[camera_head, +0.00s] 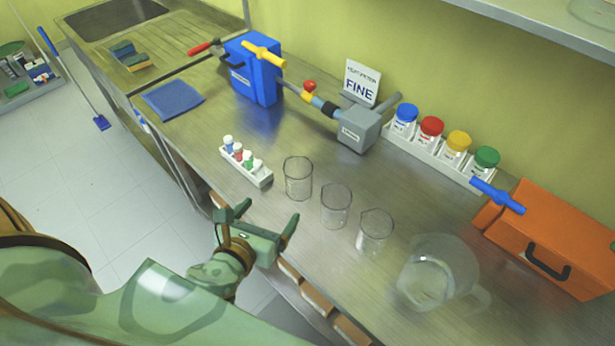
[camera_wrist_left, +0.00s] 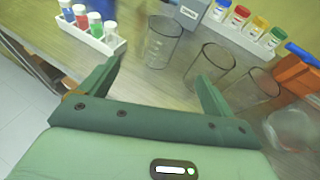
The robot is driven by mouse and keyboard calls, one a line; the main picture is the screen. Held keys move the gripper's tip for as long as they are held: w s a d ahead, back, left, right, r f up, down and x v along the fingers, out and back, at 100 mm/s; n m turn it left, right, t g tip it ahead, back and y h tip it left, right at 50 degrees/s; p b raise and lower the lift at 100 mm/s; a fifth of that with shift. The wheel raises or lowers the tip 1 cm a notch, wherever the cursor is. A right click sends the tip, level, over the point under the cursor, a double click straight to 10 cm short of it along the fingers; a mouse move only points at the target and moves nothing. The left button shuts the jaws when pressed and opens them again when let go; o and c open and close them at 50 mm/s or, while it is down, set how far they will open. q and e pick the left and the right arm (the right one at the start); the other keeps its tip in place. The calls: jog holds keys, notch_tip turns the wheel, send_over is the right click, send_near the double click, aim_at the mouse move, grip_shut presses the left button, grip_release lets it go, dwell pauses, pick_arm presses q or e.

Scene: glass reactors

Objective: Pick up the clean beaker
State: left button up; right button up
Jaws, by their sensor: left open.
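Three small clear glass beakers stand upright in a slanting row on the steel counter: a left beaker (camera_head: 298,178), a middle beaker (camera_head: 336,206) and a right beaker (camera_head: 375,233). The right one looks slightly cloudy; I cannot tell surely which is clean. My left gripper (camera_head: 267,214) is open and empty at the counter's front edge, short of the left beaker and apart from it. In the left wrist view the left beaker (camera_wrist_left: 162,42) stands ahead, between and beyond the fingertips (camera_wrist_left: 158,74); the middle beaker (camera_wrist_left: 210,70) is beyond the right finger. My right gripper is out of view.
A vial rack (camera_head: 246,166) stands left of the beakers. A large glass jug (camera_head: 438,272) stands at their right, near an orange box (camera_head: 552,240). Behind are a grey device (camera_head: 359,130), a rack of colour-lidded jars (camera_head: 440,160) and a blue box (camera_head: 254,75).

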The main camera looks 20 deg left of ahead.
aim_at(291, 184)
pick_arm(q)
jog(key=b+x, duration=0.1)
jog(key=x, duration=0.9)
jog(key=shift+w+f, duration=0.2)
jog(key=shift+w, duration=0.1)
jog(key=b+x, duration=0.1)
jog(key=x, duration=0.4)
jog(key=shift+w+d+f+b, duration=0.1)
jog(key=shift+w+d+b, duration=0.05)
jog(key=shift+w+b, duration=0.25)
jog(key=c, duration=1.1)
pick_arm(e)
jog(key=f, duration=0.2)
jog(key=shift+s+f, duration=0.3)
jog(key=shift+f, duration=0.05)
